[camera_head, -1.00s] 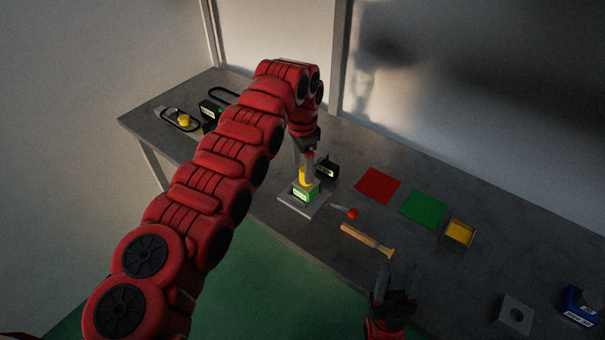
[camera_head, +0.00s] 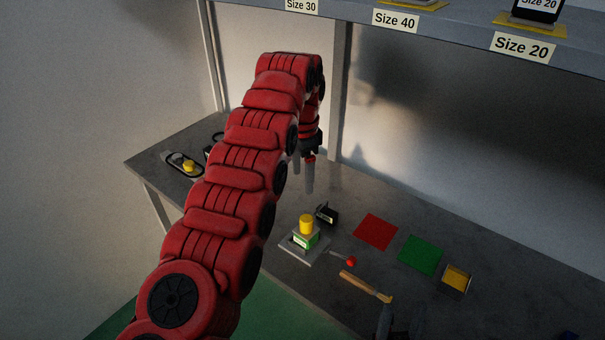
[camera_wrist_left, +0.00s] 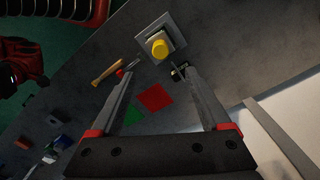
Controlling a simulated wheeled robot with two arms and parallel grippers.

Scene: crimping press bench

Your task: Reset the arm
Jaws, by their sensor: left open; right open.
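My left arm reaches in from the left of the head view. My left gripper (camera_head: 309,176) hangs above the bench behind the press, its fingers pointing down. In the left wrist view the two fingers of the left gripper (camera_wrist_left: 163,82) stand apart with nothing between them. The press (camera_head: 306,243) has a yellow top (camera_head: 306,224), a green labelled body and a grey base plate; its yellow top also shows in the left wrist view (camera_wrist_left: 159,47). The gripper is clear of it. My right gripper (camera_head: 400,322) is partly cut off at the bottom edge of the head view, its fingers apart.
A black labelled block (camera_head: 327,214) stands beside the press. A red-knobbed lever (camera_head: 351,261), a wooden-handled tool (camera_head: 366,286), a red mat (camera_head: 376,231), a green mat (camera_head: 420,255) and a yellow tray (camera_head: 456,279) lie to the right. A labelled shelf (camera_head: 450,27) runs above.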

